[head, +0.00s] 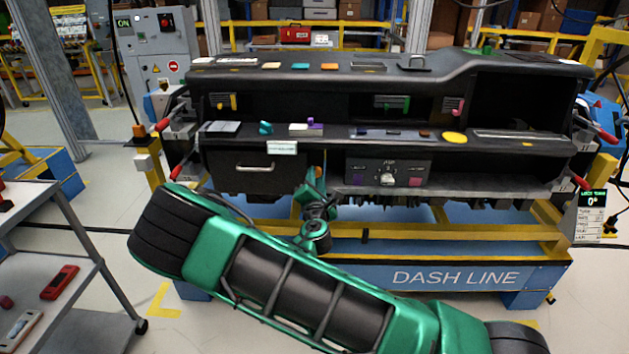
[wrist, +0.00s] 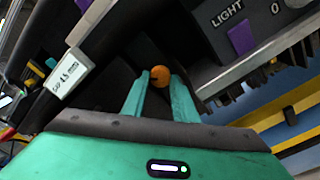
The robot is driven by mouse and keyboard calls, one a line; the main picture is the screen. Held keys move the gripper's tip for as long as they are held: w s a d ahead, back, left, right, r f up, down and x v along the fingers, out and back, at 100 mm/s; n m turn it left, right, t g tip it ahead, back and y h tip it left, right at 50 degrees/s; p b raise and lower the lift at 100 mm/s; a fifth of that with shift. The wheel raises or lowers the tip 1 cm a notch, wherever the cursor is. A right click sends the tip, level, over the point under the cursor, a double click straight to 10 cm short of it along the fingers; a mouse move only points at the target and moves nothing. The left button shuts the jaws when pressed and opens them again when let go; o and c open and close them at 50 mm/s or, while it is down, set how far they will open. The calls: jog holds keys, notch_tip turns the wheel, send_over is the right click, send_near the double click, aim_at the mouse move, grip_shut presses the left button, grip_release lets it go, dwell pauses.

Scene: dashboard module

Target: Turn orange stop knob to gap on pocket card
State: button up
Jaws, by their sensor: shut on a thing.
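The orange stop knob (wrist: 160,75) sits between the two teal fingertips of my gripper (wrist: 160,86) in the wrist view. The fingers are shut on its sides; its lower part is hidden. In the head view my gripper (head: 316,190) is under the dashboard's lower edge, between the glovebox and the control panel, and mostly covers the knob. The card also shows in the head view (head: 282,147), above the glovebox.
The control panel (head: 388,173) with a purple switch (wrist: 241,39) marked LIGHT is close to the right of my fingers. The glovebox (head: 240,175) is on the left. A blue and yellow stand (head: 350,275) is below.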

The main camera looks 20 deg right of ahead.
jog(key=shift+a+m, duration=0.1)
jog(key=shift+m, duration=3.5)
jog(key=shift+f, duration=0.1)
jog(key=o, duration=1)
jog(key=v, duration=1)
jog(key=shift+s+a+f, duration=0.15)
jog(key=shift+s+a, duration=0.05)
jog(key=shift+s, duration=0.1)
